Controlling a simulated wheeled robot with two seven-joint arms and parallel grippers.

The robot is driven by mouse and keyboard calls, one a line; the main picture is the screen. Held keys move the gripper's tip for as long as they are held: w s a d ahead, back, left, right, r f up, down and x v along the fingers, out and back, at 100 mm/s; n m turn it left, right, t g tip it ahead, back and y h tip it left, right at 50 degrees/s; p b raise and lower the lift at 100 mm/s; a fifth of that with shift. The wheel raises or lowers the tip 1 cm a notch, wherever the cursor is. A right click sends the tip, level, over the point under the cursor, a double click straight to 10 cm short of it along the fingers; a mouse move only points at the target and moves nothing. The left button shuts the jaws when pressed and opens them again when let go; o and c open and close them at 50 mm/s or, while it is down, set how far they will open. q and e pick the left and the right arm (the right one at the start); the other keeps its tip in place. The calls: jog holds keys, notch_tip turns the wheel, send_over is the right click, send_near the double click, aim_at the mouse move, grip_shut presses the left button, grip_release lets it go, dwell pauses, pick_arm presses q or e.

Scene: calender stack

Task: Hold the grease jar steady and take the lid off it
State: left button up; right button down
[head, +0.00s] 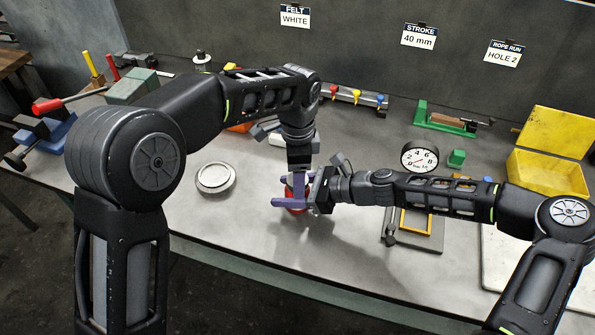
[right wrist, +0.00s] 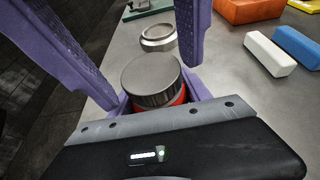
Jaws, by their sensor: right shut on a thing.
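The grease jar is red (right wrist: 180,98) and stands on the bench, with its round grey metal lid (right wrist: 150,78) on top in the right wrist view. In the head view the arms largely hide it. My right gripper (head: 287,195) reaches in from the right, low and level, and is shut on the jar's body. My left gripper (head: 299,178) points down from above the jar. In the right wrist view its two purple fingers (right wrist: 150,80) are spread apart, one on each side of the lid. I cannot tell whether either touches it.
A round metal dish (head: 214,178) lies on the bench left of the jar. White and blue blocks (right wrist: 268,52) lie near the jar.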

pick_arm(q)
grip_shut()
jog(key=n, duration=0.3)
jog(key=shift+n, duration=0.3)
dwell(0.3)
jog(key=shift+o, duration=0.4)
grip_release()
jog(key=shift+r, duration=2.3)
pick_arm(e)
jog(key=shift+c, duration=2.1)
grip_release()
